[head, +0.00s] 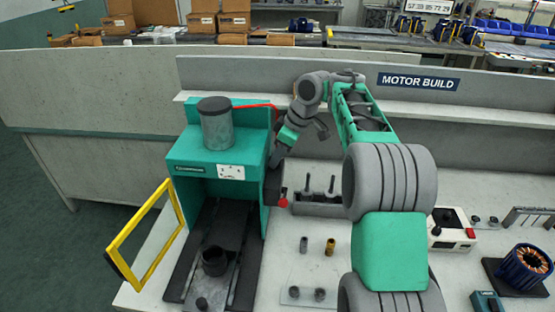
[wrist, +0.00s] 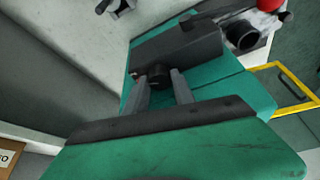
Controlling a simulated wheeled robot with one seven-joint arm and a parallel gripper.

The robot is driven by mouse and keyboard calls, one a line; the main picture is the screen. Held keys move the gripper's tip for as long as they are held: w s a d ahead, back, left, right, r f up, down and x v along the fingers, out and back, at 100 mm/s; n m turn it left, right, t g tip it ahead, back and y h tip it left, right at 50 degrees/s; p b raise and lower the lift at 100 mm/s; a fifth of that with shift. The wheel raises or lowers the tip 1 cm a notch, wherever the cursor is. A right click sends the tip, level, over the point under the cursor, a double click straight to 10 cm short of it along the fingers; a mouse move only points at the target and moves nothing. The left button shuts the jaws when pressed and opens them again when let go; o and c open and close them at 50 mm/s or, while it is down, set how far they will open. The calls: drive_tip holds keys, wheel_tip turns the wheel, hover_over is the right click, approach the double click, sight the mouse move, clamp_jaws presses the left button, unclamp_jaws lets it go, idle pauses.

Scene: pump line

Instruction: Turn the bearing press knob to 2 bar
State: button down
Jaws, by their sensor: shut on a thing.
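The bearing press (head: 190,150) is a teal machine with a grey cylinder (head: 216,125) on top, at the left of the bench in the head view. In the wrist view its teal housing (wrist: 225,85) carries a dark grey block. The small round black knob (wrist: 158,75) sits by that block. My gripper (wrist: 162,88) has its two grey fingers on either side of the knob, shut on it. In the head view my gripper (head: 277,155) is at the press's right side, and the knob is hidden there. I cannot read any setting.
A yellow guard frame (head: 145,235) stands open at the press's left front. A red ball-ended part (head: 283,202) projects at its right side. A grey holder (head: 318,203) and small metal parts lie right of it. A stator (head: 525,266) is far right.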

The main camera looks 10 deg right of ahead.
drive_tip(key=c, duration=1.1)
unclamp_jaws()
drive_tip(key=shift+o, duration=0.2)
